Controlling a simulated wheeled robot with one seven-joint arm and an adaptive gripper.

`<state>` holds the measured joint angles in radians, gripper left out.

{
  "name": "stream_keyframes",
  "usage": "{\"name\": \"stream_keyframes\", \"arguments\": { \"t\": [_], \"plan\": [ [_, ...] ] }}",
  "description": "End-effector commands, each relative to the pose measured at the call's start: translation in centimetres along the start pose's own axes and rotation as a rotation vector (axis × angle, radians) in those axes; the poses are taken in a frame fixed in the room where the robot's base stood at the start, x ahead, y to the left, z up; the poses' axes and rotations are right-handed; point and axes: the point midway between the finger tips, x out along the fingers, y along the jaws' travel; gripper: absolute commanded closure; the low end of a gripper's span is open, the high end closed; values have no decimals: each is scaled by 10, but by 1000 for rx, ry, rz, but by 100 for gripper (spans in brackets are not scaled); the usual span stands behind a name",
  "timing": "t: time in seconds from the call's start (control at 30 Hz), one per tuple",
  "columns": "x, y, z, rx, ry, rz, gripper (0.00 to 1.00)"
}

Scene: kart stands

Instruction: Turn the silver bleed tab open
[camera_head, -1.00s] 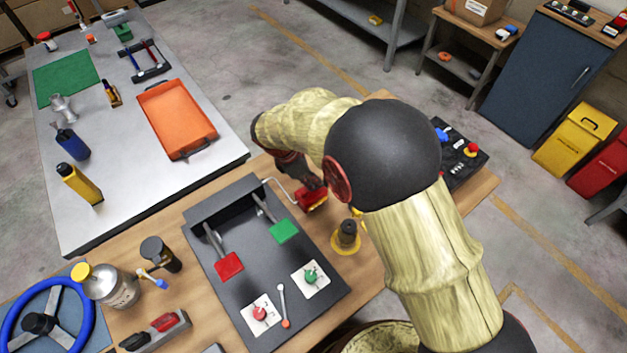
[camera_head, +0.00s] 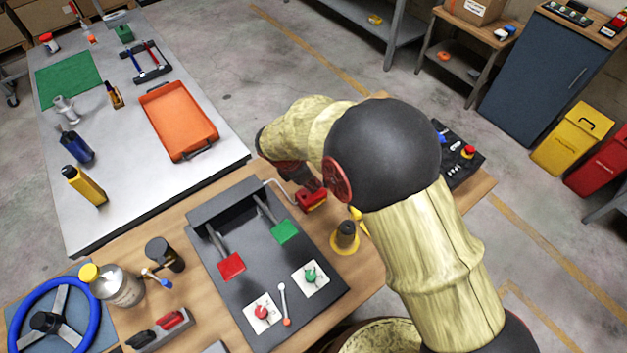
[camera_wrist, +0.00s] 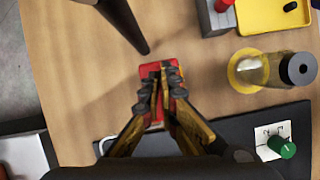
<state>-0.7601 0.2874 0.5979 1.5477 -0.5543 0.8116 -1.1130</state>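A small red block (camera_head: 311,198) stands on the wooden bench, beside the far right edge of the dark pedal board. A bent silver rod (camera_head: 279,187) shows at its left in the head view. In the wrist view the red block (camera_wrist: 160,72) lies under my gripper (camera_wrist: 163,76). My fingertips are close together over it with a narrow gap. I cannot tell whether they hold anything. No silver tab can be made out; the fingers cover much of the block. In the head view my arm hides most of my gripper.
A cylinder on a yellow base (camera_head: 345,240) stands right of the pedal board (camera_head: 243,300), near my arm; it shows right of my gripper in the wrist view (camera_wrist: 258,68). The board carries red and green pedals and knobs. A metal table with an orange tray (camera_head: 180,122) is at left.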

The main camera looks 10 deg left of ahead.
Motion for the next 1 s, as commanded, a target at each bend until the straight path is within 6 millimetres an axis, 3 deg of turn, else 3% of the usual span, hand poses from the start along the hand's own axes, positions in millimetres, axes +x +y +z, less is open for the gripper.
{"name": "stream_keyframes", "arguments": {
  "t": [0.17, 0.5, 0.83, 1.0],
  "plan": [
    [0, 1, 0, 2, 0, 2, 100],
    [0, 1, 0, 3, 0, 1, 80],
    [-2, 1, 0, 3, 0, 0, 80],
    [-20, 2, 0, 3, -1, 4, 80]
  ]
}}
